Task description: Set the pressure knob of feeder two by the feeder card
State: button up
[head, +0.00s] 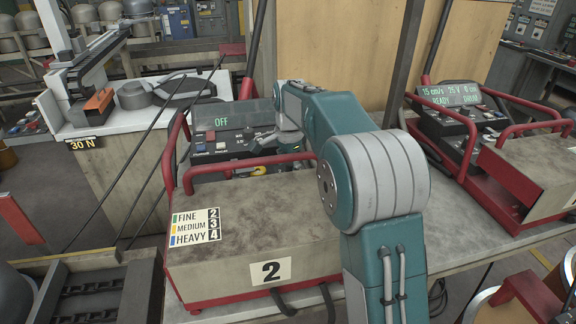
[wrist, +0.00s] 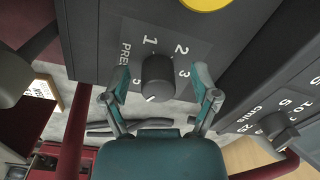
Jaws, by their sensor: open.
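The pressure knob (wrist: 157,76) is a black knob on a dark panel in the wrist view. Digits 1, 2, 3 and 5 show around it, beside partly hidden lettering starting "PRE". A white mark shows at its lower end; I cannot tell exactly which digit it meets. My gripper (wrist: 160,82) is open, one teal finger on each side of the knob, with gaps visible. Feeder two (head: 270,225) bears a "2" label. Its feeder card (head: 196,227) reads FINE 2, MEDIUM 3, HEAVY 4. Its display (head: 222,122) reads OFF.
A second knob (wrist: 272,128) with a cm/s scale is at the right in the wrist view. Red guard rails (head: 245,161) surround feeder two's panel. Another feeder (head: 530,165) stands at the right, its display lit. A white bench (head: 100,123) marked 30 N stands left.

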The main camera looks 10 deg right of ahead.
jog(key=shift+d, duration=0.3)
grip_shut()
jog(key=n, duration=0.4)
jog(key=shift+s+f+n, duration=0.1)
jog(key=shift+f+n, duration=0.05)
jog(key=shift+n, duration=0.25)
jog(key=n, duration=1)
jog(key=shift+n+g, duration=0.3)
jog(key=shift+n, duration=0.1)
jog(key=n, duration=0.4)
jog(key=shift+d+n, duration=0.1)
jog(key=shift+n, duration=0.3)
